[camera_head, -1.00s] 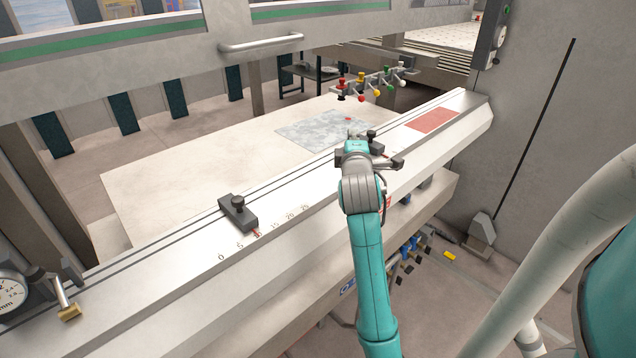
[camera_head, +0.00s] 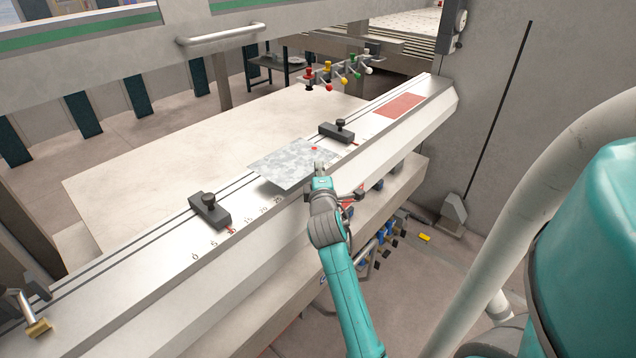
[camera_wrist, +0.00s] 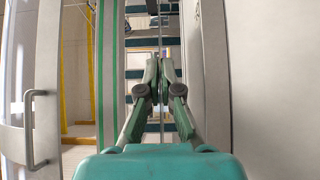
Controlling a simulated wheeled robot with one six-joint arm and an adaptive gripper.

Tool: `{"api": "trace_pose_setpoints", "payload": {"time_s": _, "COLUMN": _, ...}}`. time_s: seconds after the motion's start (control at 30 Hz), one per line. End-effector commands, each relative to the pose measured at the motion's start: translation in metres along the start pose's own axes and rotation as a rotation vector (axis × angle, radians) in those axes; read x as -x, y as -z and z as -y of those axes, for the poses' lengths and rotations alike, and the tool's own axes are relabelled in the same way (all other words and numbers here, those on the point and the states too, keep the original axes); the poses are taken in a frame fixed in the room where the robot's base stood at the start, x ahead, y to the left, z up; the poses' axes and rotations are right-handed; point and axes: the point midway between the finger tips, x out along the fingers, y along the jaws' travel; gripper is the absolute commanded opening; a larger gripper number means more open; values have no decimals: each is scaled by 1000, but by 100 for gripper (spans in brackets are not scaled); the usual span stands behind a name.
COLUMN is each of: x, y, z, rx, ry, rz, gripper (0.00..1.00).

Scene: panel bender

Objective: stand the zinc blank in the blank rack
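The zinc blank (camera_head: 290,162) is a thin, mottled grey sheet with a small red mark near its right corner. In the head view it is held above the front rail, over part of the bed. My gripper (camera_head: 319,168) is at its near right edge and shut on it. In the wrist view the fingers (camera_wrist: 160,66) are close together; the blank is not clearly seen there, perhaps edge-on. I cannot make out the blank rack in either view.
Two black stops (camera_head: 210,210) and (camera_head: 338,131) sit on the scaled front rail (camera_head: 160,258). A red patch (camera_head: 398,105) lies at its right end. Coloured knobs (camera_head: 340,75) stand behind. The pale bed (camera_head: 160,190) is clear. A grey wall (camera_head: 560,60) stands at right.

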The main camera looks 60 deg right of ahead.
Motion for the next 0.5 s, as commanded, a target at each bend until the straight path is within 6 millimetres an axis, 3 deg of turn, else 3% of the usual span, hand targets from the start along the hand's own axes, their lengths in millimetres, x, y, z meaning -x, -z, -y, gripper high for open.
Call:
{"api": "trace_pose_setpoints", "payload": {"time_s": 0.23, "x": 0, "y": 0, "z": 36, "rx": 1, "ry": 3, "rz": 0, "gripper": 0}}
{"api": "trace_pose_setpoints", "payload": {"time_s": 0.5, "x": 0, "y": 0, "z": 44, "rx": 0, "ry": 0, "rz": 0, "gripper": 0}}
